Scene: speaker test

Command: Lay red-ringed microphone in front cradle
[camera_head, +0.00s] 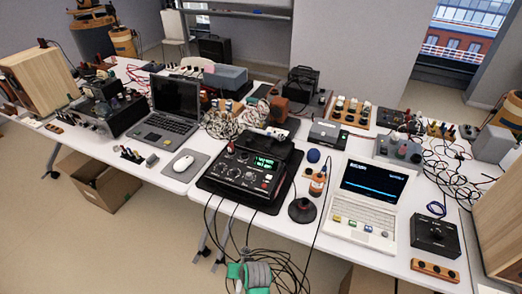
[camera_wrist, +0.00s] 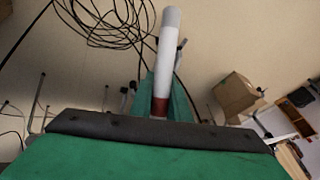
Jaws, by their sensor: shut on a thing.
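The red-ringed microphone (camera_wrist: 168,60) shows in the wrist view as a pale grey and white cylinder with a dark red band near its lower end. My gripper (camera_wrist: 163,103) is shut on it near the red band, with green fingers on both sides. In the head view my gripper (camera_head: 250,276) is at the bottom edge, in front of the table's near edge and over the floor. The microphone cannot be made out there. I cannot tell for sure which item on the table is the front cradle.
The white table (camera_head: 180,187) is crowded. A black mixer (camera_head: 240,172) stands near its front edge, with a white laptop (camera_head: 365,215) to the right and a round black stand (camera_head: 302,210) between them. Black cables hang over the edge near my gripper. A cardboard box (camera_head: 98,182) stands on the floor.

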